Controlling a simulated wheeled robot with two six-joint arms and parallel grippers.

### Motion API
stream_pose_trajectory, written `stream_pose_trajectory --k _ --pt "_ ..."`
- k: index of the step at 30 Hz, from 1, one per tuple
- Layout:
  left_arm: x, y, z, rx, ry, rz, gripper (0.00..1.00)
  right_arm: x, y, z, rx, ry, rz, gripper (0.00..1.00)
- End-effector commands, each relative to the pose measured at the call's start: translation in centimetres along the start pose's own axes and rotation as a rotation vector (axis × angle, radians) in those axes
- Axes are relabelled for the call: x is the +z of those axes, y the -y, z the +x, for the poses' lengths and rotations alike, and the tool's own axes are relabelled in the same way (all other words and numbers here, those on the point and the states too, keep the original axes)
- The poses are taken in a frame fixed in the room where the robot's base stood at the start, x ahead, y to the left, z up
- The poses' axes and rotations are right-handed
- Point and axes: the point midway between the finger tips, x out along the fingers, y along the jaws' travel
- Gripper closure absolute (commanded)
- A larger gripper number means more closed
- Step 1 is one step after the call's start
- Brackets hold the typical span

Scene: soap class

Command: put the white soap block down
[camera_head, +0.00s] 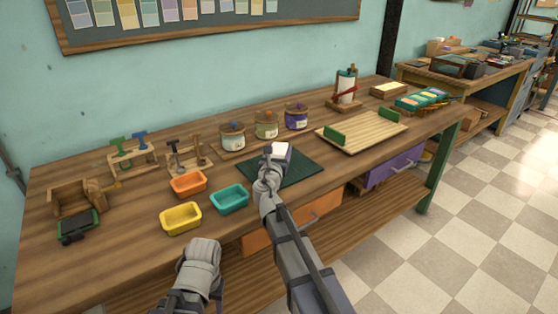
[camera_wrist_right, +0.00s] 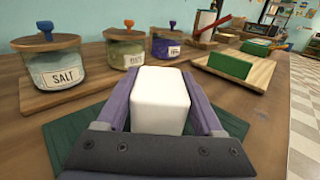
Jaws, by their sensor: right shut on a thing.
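The white soap block (camera_wrist_right: 160,98) is between the two fingers of my right gripper (camera_wrist_right: 160,105), which is shut on it. In the head view the white soap block (camera_head: 279,149) shows at the tip of my right gripper (camera_head: 275,155), over the dark green mat (camera_head: 300,170). The mat also shows below the gripper in the right wrist view (camera_wrist_right: 72,140). I cannot tell whether the block touches the mat. My left gripper (camera_head: 200,255) is low in the head view, in front of the table's front edge; its fingers are not clear.
Three lidded jars (camera_head: 265,125) stand behind the mat. Yellow (camera_head: 181,219), orange (camera_head: 188,183) and teal (camera_head: 229,199) trays sit to its left. A slatted board (camera_head: 365,133) with green end blocks lies to its right. Stamps on a rack (camera_head: 185,155) stand at the back left.

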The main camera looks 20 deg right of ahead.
Motion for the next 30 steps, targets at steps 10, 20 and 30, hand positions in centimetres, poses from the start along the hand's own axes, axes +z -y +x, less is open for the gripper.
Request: stream_pose_trajectory --k 10,20,30 --pt "-0.1 -0.2 2.0 0.000 0.000 0.000 0.46 -2.0 0.0 0.0 0.000 0.000 0.000 1.00" --pt "-0.1 -0.2 2.3 0.000 0.000 0.000 0.46 -2.4 0.0 0.0 0.000 0.000 0.000 0.21" --pt "-0.1 -0.2 2.3 0.000 0.000 0.000 0.46 -2.4 0.0 0.0 0.000 0.000 0.000 0.02"
